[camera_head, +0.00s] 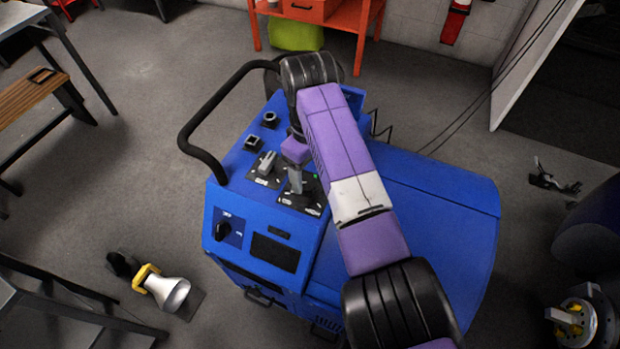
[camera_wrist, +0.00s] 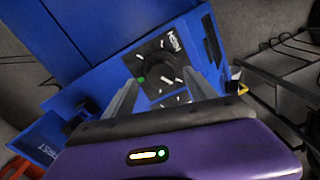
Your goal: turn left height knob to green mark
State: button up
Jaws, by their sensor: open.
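The blue machine's sloped panel carries two dials on black plates. The left height knob (camera_head: 267,161) is a grey lever-like handle on the left plate. The right dial plate (camera_head: 312,209) lies beside it, partly covered by my gripper. My gripper (camera_head: 295,186) points down over the right plate, to the right of the left knob. In the wrist view my gripper (camera_wrist: 163,77) is open, with a dial plate (camera_wrist: 155,58) showing between and beyond its fingers. That plate has white marks and a green mark (camera_wrist: 140,79). I cannot tell whether the fingers touch a knob.
A black handrail (camera_head: 200,115) curves around the panel's left side. Two small black knobs (camera_head: 261,130) sit higher on the panel. A rotary switch (camera_head: 223,230) and dark display (camera_head: 275,252) are on the front face. An orange table (camera_head: 345,17) stands behind.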

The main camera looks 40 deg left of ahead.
aim_at(308, 183)
jog(key=shift+f, duration=1.95)
jog(key=shift+s, duration=0.1)
jog(key=c, duration=1.4)
